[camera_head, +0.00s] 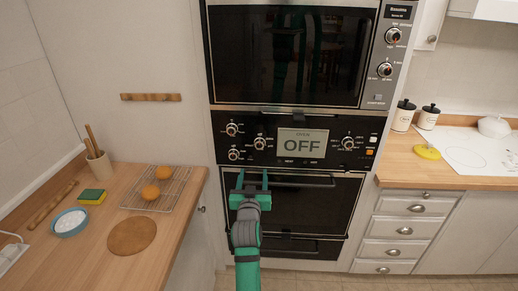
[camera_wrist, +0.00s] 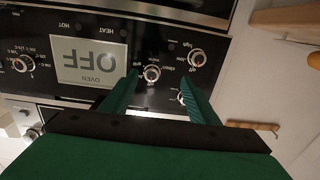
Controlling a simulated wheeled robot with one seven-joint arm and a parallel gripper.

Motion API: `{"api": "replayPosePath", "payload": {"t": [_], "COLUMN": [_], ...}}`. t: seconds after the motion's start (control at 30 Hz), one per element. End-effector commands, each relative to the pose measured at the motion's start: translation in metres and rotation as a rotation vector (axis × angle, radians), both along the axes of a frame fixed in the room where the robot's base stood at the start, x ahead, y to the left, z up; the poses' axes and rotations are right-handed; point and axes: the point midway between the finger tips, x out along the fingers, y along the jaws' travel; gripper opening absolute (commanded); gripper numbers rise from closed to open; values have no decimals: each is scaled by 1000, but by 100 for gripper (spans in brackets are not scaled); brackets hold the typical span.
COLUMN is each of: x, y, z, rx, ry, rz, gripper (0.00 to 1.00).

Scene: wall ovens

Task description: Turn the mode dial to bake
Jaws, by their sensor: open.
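The oven control panel (camera_head: 282,160) is black, with a display (camera_head: 304,143) that reads OFF; the display shows upside down in the wrist view (camera_wrist: 88,60). Left of the display are a middle dial (camera_head: 260,143), an upper dial (camera_head: 232,129) and a lower dial (camera_head: 233,154). A single dial (camera_head: 348,143) is on the right. I cannot read which is the mode dial. My gripper (camera_head: 252,177) is open and empty, in front of the oven. In the wrist view its fingers (camera_wrist: 160,76) appear either side of the middle dial (camera_wrist: 152,74); contact cannot be told.
The upper oven (camera_head: 290,55) is above the panel and the lower oven's handle (camera_head: 310,184) below it. A counter (camera_head: 178,205) with a rack, bowl and sponge is at left. Drawers (camera_head: 400,228) and a hob (camera_head: 470,150) are at right.

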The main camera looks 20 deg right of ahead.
Motion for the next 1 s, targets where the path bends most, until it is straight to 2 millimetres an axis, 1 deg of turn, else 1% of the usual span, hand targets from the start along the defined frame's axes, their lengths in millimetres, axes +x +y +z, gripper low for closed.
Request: {"api": "replayPosePath", "payload": {"t": [0.03,0.1,0.23,0.37,0.43,0.8,1.0], "x": [6,12,17,24,31,82,102], "y": [-8,-15,-22,-27,-30,-60,-70], "z": [14,27,38,39,40,39,39], "rx": [2,4,8,9,8,8,8], "ry": [-7,-13,-15,-14,-16,-15,-15], "rz": [-10,-20,-30,-31,-31,-31,-30], "gripper": [55,55,55,55,55,55,55]}}
